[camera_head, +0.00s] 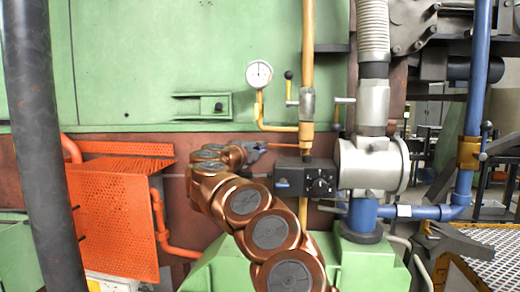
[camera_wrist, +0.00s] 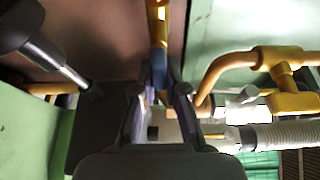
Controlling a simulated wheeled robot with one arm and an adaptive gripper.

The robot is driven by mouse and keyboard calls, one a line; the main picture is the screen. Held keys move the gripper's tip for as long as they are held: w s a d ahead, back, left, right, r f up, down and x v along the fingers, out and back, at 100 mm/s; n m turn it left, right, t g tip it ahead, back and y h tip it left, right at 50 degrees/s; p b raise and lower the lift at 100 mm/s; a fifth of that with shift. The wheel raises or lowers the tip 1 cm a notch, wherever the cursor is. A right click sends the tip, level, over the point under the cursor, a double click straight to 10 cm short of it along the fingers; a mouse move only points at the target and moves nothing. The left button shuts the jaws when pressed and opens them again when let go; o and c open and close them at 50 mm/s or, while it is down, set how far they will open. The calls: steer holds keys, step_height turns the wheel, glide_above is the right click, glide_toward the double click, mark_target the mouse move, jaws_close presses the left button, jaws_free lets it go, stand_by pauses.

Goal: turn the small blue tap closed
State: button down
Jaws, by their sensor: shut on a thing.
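The small blue tap (camera_wrist: 159,70) shows in the wrist view as a short blue piece on a yellow pipe (camera_wrist: 158,25), in the upper middle. My gripper (camera_wrist: 160,88) is shut on it, one dark finger on each side. In the head view my gripper (camera_head: 262,147) is at the end of my copper-coloured arm, left of the vertical yellow pipe (camera_head: 308,40) and the black valve box (camera_head: 300,178). The tap cannot be made out clearly there. How far it is turned cannot be told.
A round gauge (camera_head: 259,74) on a bent yellow pipe is above my gripper. A grey valve body (camera_head: 368,163) stands to the right. An orange perforated guard (camera_head: 115,220) is at left. In the wrist view, thick yellow pipework (camera_wrist: 270,58) runs close on the right.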

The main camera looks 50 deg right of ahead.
steer(key=shift+f, duration=0.1)
steer(key=c, duration=1.2)
jaws_free()
steer(key=shift+a, duration=0.1)
steer(key=v, duration=1.2)
steer(key=shift+r, duration=0.2)
